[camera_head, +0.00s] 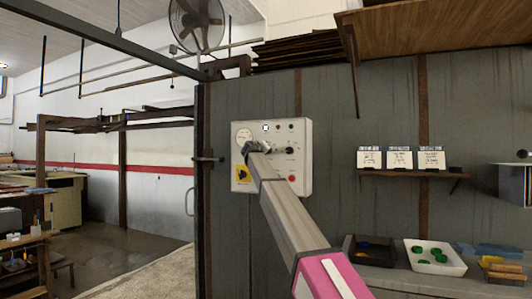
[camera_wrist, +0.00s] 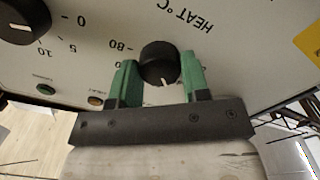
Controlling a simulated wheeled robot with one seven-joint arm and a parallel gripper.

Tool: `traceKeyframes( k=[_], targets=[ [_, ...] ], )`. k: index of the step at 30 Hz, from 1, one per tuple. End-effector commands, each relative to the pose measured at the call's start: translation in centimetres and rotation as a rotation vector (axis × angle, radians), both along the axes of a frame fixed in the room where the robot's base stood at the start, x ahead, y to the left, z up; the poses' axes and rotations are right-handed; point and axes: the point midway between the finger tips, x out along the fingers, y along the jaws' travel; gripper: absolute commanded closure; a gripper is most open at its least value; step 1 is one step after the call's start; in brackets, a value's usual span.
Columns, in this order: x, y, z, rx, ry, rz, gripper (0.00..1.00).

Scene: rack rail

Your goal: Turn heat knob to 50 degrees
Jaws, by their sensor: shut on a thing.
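The white control panel (camera_head: 302,182) is on the grey wall, and it fills the upper part of the wrist view (camera_wrist: 100,25). The black heat knob (camera_wrist: 160,62) sits near the upside-down "HEAT °C" lettering, with an "80" mark to its left in that view. Its white pointer line faces the bottom of the wrist picture, towards my gripper. My gripper (camera_wrist: 158,74) has green fingers on either side of the knob and is shut on it. In the head view my gripper (camera_head: 252,148) is at the panel and hides the heat knob.
A second black knob (camera_wrist: 24,18) with "0, 5, 10" marks is at the wrist view's upper left. The panel also has a red button (camera_head: 292,178) and a yellow sticker (camera_head: 243,175). To the right are a shelf with cards (camera_head: 400,172) and a white tray (camera_head: 454,270).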

Motion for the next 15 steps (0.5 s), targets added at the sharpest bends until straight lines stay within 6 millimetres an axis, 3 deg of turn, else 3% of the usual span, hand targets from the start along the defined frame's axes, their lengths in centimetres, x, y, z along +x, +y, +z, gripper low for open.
traceKeyframes(
  k=[15],
  targets=[
    [-0.07,0.0,-0.12,0.354,-0.127,-0.001,0.81]
  ],
)
